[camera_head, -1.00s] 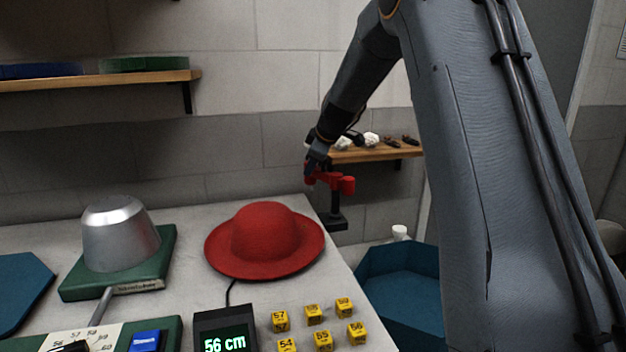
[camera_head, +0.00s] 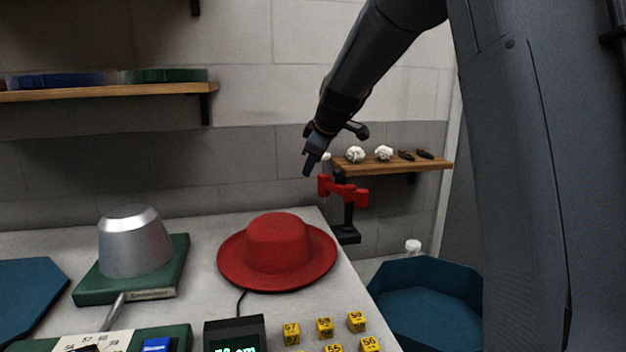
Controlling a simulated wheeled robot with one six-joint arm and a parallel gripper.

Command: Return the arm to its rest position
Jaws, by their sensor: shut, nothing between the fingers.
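My gripper (camera_head: 309,172) hangs at the end of my dark arm, pointing down, beyond the table's back right corner. It is shut and empty. In the picture its tip lies just left of a red clamp-like part (camera_head: 343,190) on a black stand (camera_head: 346,234). I see a small gap between them. A red felt hat (camera_head: 277,252) lies brim down on the grey table, below and in front of my gripper.
A wooden shelf (camera_head: 432,165) with white lumps sits right of my gripper. A silver hat block (camera_head: 134,243) stands on a green base at left. Yellow number cubes (camera_head: 325,327) and a display (camera_head: 236,333) are in front. A blue bin (camera_head: 425,291) stands at right.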

